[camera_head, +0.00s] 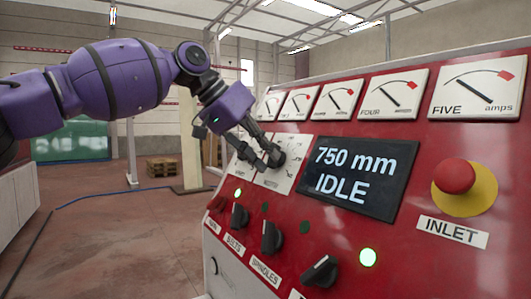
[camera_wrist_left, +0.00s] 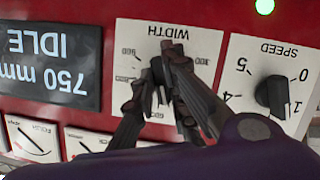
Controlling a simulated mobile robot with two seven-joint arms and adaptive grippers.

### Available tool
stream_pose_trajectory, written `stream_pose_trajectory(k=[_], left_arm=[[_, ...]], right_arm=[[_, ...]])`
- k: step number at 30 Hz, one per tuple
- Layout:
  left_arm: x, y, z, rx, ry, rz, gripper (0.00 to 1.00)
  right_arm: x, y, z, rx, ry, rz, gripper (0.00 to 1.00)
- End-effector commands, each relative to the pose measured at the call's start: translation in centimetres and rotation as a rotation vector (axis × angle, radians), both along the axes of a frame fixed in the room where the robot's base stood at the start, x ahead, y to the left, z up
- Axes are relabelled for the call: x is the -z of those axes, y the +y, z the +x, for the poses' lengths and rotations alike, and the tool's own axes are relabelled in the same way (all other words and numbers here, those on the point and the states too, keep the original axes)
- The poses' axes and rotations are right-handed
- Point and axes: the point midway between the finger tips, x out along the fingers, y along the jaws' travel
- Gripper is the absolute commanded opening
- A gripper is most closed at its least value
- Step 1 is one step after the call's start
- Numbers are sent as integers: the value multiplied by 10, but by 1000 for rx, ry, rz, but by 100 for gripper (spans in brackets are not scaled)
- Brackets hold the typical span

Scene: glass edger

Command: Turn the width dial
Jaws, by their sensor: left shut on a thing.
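The width dial is a dark knob on a white plate marked WIDTH (camera_wrist_left: 190,38), upside down in the left wrist view. In the head view the knob (camera_head: 275,157) sits just left of the black display (camera_head: 358,176), which reads "750 mm IDLE". My left gripper (camera_head: 268,160) reaches the dial from the left, and its fingers also show in the left wrist view (camera_wrist_left: 158,85). They are shut on the knob, one finger on each side, and hide much of it. My right gripper is in neither view.
The speed dial (camera_wrist_left: 275,95) stands beside the width plate. Below are several black switches, including a spindles switch (camera_head: 271,238), and a red stop button (camera_head: 455,176) on yellow. Gauges (camera_head: 394,94) line the panel top. Open floor lies to the left.

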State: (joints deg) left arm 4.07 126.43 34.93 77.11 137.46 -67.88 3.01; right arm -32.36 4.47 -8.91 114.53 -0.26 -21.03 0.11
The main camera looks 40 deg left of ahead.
Motion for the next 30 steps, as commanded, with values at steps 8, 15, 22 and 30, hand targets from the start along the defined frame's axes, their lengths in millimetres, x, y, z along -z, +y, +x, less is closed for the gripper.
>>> stream_pose_trajectory(k=[8,15,22,30], left_arm=[[11,0,-1,-4,31,-9,0],[11,0,-1,-4,31,-7,14],[10,0,-1,-4,28,-7,31],[5,0,-1,-5,17,-9,31]], right_arm=[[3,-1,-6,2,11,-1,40],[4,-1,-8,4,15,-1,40],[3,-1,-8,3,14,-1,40],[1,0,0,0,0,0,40]])
